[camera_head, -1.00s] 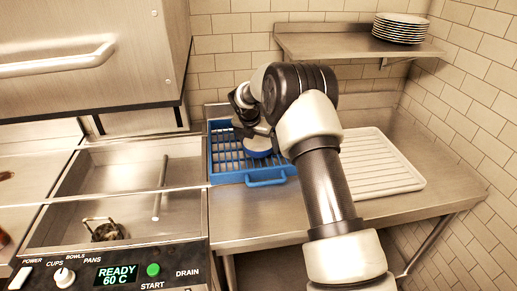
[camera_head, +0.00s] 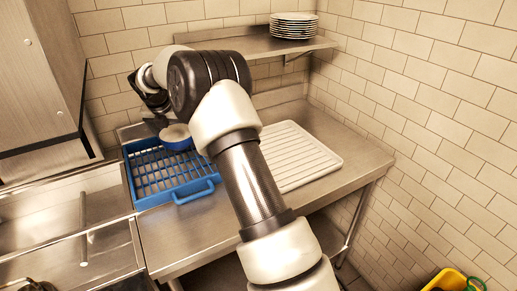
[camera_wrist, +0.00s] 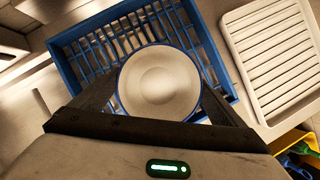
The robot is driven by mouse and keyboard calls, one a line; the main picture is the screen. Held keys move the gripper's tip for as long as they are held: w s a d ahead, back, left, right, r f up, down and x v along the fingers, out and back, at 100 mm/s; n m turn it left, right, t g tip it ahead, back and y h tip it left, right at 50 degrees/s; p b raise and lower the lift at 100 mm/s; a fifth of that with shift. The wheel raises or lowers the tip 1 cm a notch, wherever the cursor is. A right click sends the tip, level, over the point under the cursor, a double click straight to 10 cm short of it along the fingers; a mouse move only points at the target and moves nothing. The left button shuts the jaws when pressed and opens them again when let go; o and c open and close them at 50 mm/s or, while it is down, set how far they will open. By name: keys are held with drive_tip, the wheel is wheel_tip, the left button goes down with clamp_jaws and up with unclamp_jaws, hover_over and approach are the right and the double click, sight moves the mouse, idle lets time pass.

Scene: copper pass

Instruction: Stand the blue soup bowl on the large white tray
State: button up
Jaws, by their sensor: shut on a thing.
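The blue soup bowl (camera_head: 176,138) has a pale inside and a blue outside. In the wrist view the bowl (camera_wrist: 159,82) sits between the two dark fingers of my gripper (camera_wrist: 155,105), which is shut on it. It is upright, above the blue rack; the exact gap below it is hard to tell. The large white tray (camera_head: 300,150) is ribbed and lies on the steel counter to the right of the rack, partly hidden by my arm. It also shows at the upper right of the wrist view (camera_wrist: 275,50).
The blue rack (camera_head: 150,190) stands on the steel counter (camera_head: 215,225) left of the tray. Several plates (camera_head: 294,24) are stacked on the wall shelf (camera_head: 250,45). A yellow bin (camera_head: 450,281) is low at the right. The visible tray surface is empty.

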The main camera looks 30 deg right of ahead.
drive_tip(key=s+d+f+m+b, duration=0.1)
drive_tip(key=s+d, duration=0.4)
drive_tip(key=d, duration=0.7)
drive_tip(key=s+d+m+g+h, duration=0.15)
drive_tip(key=s+d, duration=0.35)
drive_tip(key=d, duration=0.7)
drive_tip(key=s+d+f+m+b, duration=0.15)
drive_tip(key=s+d, duration=0.35)
drive_tip(key=d, duration=0.7)
drive_tip(key=f, duration=0.8)
drive_tip(key=shift+a+f, duration=0.25)
drive_tip(key=shift+f, duration=0.1)
drive_tip(key=shift+f, duration=0.15)
drive_tip(key=o, duration=1)
drive_tip(key=p+v, duration=0.1)
drive_tip(key=v, duration=1.1)
drive_tip(key=shift+s+r, duration=0.1)
drive_tip(key=shift+r, duration=0.1)
